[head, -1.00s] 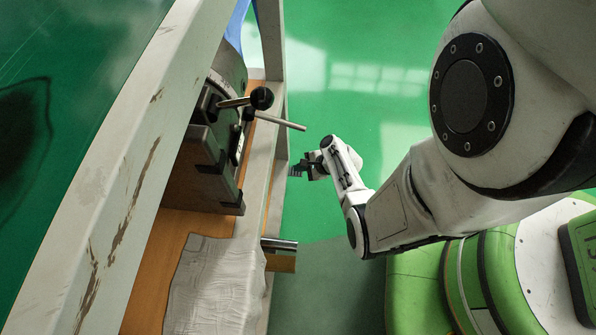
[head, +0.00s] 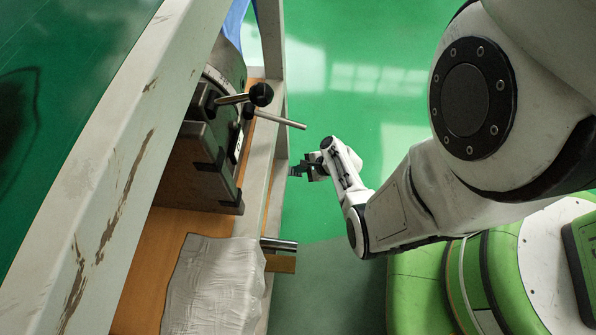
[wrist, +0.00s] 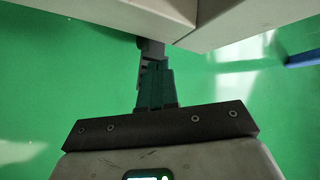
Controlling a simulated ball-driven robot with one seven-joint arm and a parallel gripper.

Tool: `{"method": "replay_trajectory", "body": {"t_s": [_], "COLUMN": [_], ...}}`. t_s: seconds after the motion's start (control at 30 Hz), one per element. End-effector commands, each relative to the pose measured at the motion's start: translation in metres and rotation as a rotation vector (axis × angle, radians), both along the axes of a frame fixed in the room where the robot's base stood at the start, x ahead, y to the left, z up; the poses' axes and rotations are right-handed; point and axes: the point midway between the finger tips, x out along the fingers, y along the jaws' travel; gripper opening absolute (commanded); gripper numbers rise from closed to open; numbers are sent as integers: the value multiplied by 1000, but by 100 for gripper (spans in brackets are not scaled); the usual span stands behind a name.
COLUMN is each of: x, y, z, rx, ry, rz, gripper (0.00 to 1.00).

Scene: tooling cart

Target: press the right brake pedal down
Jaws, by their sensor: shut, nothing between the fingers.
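My gripper (head: 296,171) is low beside the right side of the cart (head: 262,165) in the head view, near its far right post. In the wrist view my gripper (wrist: 151,60) points up the picture, its dark fingers together and empty. Its tips reach the pale grey edge of the cart (wrist: 220,15). I cannot tell whether the tips touch anything there. No brake pedal can be made out in either view; the cart's underside is hidden by its frame and edge.
A dark machine (head: 208,150) with a knobbed lever (head: 260,95) and a rod sits on the wooden top. A grey-white cloth (head: 212,285) hangs near a metal cylinder (head: 279,244) jutting from the cart's right side. Green floor around my gripper is clear. A blue piece (wrist: 302,58) shows at right.

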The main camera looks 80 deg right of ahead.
Motion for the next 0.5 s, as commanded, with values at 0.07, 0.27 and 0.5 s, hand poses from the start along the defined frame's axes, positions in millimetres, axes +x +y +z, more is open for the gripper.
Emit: {"method": "replay_trajectory", "body": {"t_s": [0.07, 0.27, 0.5], "x": [0, 0, 0], "y": [0, 0, 0], "z": [-2, -4, -6], "rx": [0, 0, 0], "ry": [0, 0, 0], "rz": [0, 0, 0], "gripper": [0, 0, 0]}}
